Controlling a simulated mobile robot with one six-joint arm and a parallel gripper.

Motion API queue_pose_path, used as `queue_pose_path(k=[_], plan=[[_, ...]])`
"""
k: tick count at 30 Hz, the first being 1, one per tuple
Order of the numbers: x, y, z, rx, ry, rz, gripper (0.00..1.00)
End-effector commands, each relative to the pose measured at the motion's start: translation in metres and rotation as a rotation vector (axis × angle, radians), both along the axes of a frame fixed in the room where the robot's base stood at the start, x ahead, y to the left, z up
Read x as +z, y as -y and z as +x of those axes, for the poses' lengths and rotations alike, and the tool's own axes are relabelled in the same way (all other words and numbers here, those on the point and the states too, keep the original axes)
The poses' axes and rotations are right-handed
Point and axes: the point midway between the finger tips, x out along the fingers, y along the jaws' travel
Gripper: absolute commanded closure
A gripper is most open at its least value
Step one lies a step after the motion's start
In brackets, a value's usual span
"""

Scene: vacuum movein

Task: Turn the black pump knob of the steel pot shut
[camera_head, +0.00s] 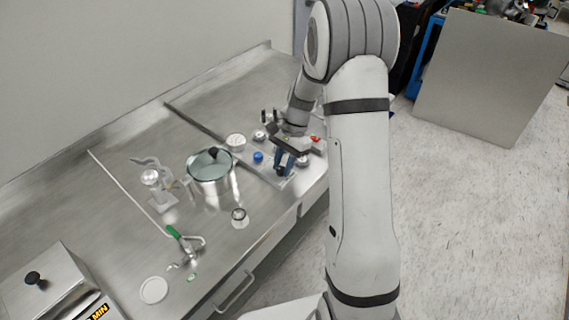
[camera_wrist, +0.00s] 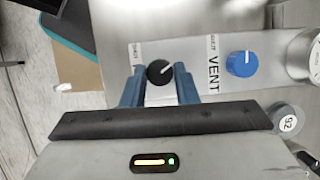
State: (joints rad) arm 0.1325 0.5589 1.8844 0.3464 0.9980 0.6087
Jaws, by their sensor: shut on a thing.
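The black pump knob (camera_wrist: 160,72) sits on a pale panel in the wrist view, with a short white mark on it pointing to the upper right. My gripper (camera_wrist: 160,70) has its two blue fingers on either side of this knob and is shut on it. In the head view my gripper (camera_head: 284,164) is low over the right end of the bench, and its fingers largely hide the knob. The blue knob (camera_wrist: 242,64), beside the word VENT, is to the right. A steel pot with a clear lid (camera_head: 210,172) stands left of my gripper.
The blue knob (camera_head: 258,157) and a round white-topped item (camera_head: 236,141) are close to my gripper. A small jar (camera_head: 239,217), a green-handled tool (camera_head: 174,232) and a white disc (camera_head: 153,290) lie nearer the front.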

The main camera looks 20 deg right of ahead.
Motion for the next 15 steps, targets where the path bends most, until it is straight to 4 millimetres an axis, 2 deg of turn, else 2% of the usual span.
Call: queue_pose_path(k=[15], plan=[[0.0021, -0.0043, 0.0060, 0.492, 0.010, -0.001, 0.96]])
